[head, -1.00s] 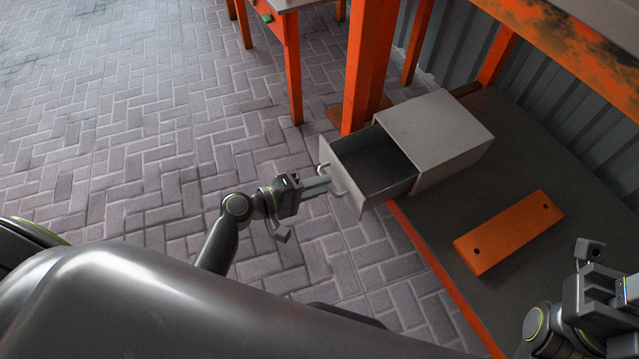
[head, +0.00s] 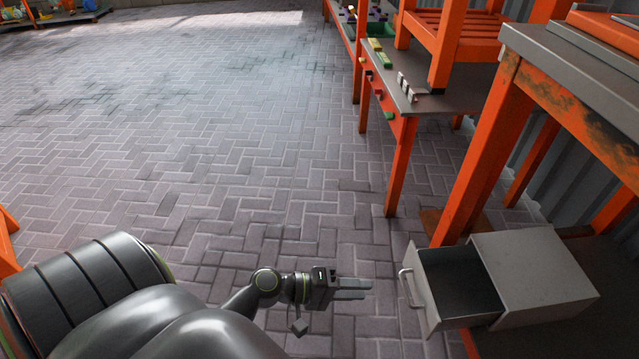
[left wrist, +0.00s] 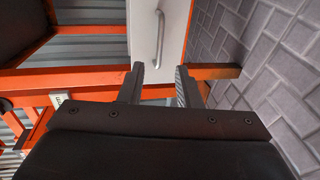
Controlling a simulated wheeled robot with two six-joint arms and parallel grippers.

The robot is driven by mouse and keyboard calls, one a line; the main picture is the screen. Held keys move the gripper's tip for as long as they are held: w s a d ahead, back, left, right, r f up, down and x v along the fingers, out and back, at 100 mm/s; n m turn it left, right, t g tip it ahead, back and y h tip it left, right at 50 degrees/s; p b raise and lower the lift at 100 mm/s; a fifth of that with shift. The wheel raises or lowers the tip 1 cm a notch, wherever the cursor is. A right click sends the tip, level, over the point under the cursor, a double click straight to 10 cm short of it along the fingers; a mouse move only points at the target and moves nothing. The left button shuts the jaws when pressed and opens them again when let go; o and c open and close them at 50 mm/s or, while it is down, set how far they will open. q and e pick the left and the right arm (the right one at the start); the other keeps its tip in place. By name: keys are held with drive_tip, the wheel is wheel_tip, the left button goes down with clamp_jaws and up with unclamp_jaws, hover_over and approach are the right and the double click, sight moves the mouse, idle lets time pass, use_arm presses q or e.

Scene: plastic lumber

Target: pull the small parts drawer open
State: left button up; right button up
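The small parts drawer (head: 421,289) is a light grey box drawer pulled well out of its cabinet (head: 540,268), and its inside looks empty. Its bar handle (head: 407,286) is on the front, facing left. My left gripper (head: 368,289) is left of the handle with a clear gap, and its fingers point at the drawer. In the left wrist view the drawer front (left wrist: 146,40) and handle (left wrist: 159,40) lie beyond the two spread fingers (left wrist: 163,85), with nothing between them. My right gripper is out of view.
The cabinet sits on a low dark shelf of an orange-framed bench, beside an orange post (head: 487,165). Another bench (head: 440,98) with small coloured parts stands further back. The brick floor (head: 240,190) at the left is clear.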

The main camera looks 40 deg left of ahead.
use_arm(q)
drive_tip(key=v, duration=0.8)
idle(0.4)
